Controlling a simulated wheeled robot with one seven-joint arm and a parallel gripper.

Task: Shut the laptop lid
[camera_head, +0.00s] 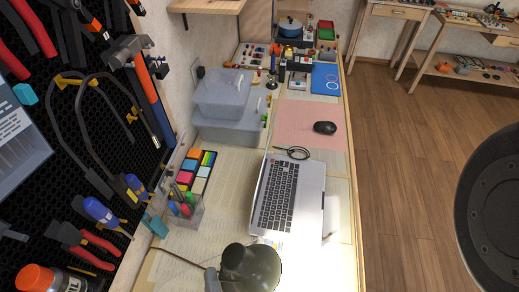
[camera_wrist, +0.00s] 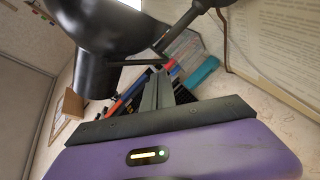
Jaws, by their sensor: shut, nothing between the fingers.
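The laptop (camera_head: 312,205) lies open on the desk in the head view, with its dark keyboard (camera_head: 277,195) showing and its silver palm rest facing right. Its lid (camera_head: 262,185) seems to show only as a thin strip along the left side of the keyboard; its angle is hard to tell. My gripper (camera_wrist: 163,78) shows in the wrist view, with its two dark fingers together and empty. I cannot make out the gripper in the head view, nor the laptop for certain in the wrist view.
A desk lamp (camera_head: 250,268) stands at the near end of the desk; its dark shade (camera_wrist: 105,35) looms close to my fingers in the wrist view. A pen cup (camera_head: 184,205) is left of the laptop. A mouse (camera_head: 325,128) and grey bins (camera_head: 228,118) lie beyond.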

